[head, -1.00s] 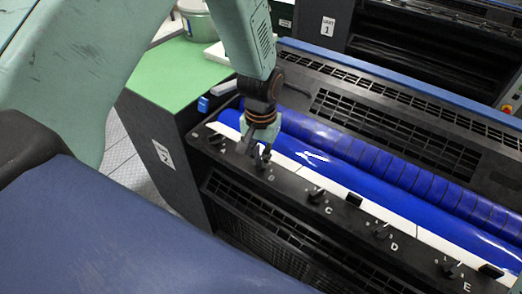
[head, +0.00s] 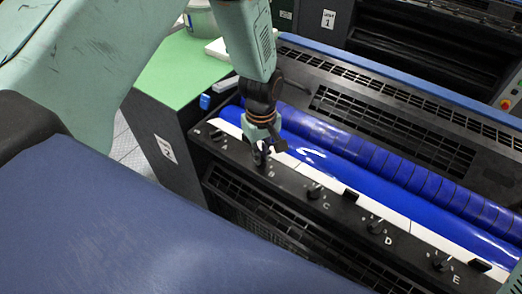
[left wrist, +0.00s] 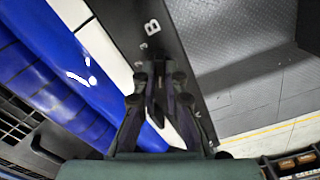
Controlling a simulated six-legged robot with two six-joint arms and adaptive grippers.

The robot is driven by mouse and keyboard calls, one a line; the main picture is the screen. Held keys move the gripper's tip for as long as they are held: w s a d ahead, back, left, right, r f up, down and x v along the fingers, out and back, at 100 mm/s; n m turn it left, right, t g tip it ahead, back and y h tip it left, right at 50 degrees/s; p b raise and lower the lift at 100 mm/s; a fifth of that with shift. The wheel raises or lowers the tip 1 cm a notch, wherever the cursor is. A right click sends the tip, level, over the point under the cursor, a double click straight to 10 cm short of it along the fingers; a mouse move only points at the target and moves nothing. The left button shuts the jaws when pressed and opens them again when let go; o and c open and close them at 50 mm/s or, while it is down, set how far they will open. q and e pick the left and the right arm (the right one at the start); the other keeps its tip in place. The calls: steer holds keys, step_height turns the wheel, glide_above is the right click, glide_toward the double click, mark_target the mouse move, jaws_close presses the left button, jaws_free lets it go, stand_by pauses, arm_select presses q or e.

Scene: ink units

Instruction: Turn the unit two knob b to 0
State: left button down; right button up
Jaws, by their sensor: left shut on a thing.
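Unit two (head: 186,172) is the near dark machine with a blue roller and a knob rail marked by letters. My left gripper (head: 262,157) points down at the rail beside the letter B, and its fingers are shut on knob b. My right gripper is not in view.
Knob C (head: 314,192), knob D (head: 376,227) and knob E (head: 439,264) stand along the rail to the right. The blue roller (head: 345,180) lies close behind the gripper. A green-topped surface (head: 180,78) is at the upper left. Unit one (head: 420,50) stands behind.

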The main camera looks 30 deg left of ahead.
arm_select(q)
steer(key=shift+n, duration=0.9)
steer(key=c, duration=1.4)
jaws_free()
steer(key=shift+r, duration=0.2)
step_height(320, 180, up, 12)
steer(key=shift+f, duration=0.15)
